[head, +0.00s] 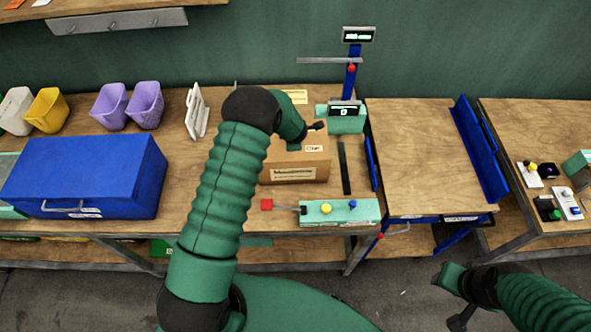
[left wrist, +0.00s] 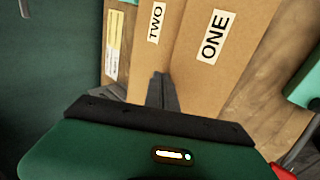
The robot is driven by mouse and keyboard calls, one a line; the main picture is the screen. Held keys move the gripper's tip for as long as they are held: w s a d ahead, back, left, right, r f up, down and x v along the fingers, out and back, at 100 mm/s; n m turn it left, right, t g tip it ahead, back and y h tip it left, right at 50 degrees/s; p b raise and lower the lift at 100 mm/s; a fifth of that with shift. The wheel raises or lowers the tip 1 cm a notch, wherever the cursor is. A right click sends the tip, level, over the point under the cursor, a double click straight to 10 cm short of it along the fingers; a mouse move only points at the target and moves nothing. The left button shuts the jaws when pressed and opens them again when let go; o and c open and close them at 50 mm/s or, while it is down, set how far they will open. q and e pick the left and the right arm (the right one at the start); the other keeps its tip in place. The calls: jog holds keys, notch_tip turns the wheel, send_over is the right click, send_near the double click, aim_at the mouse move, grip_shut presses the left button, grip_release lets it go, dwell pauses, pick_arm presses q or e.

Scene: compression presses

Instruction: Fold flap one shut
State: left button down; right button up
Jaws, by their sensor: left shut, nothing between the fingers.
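A brown cardboard box (head: 293,174) stands on the wooden bench in the head view, partly hidden behind my left arm. Flap one (left wrist: 220,70), with a label reading ONE, shows in the left wrist view; its label (head: 313,148) also shows in the head view. Beside it is flap two (left wrist: 147,45), labelled TWO. My left gripper (head: 318,126) is shut and empty at the box's top. In the left wrist view its fingertips (left wrist: 160,78) lie over the border between the two flaps; I cannot tell if they touch. My right gripper (head: 448,297) hangs over the floor, away from the box.
A press with a blue column (head: 350,75) stands behind the box. A teal control panel (head: 340,212) with knobs and a red-tipped lever (head: 267,204) is in front. A blue case (head: 88,175) stands left. The table at right (head: 415,150) is bare.

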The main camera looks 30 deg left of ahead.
pick_arm(q)
jog(key=shift+a+f, duration=0.15)
jog(key=shift+f, duration=0.2)
jog(key=shift+w, duration=0.15)
dwell(0.4)
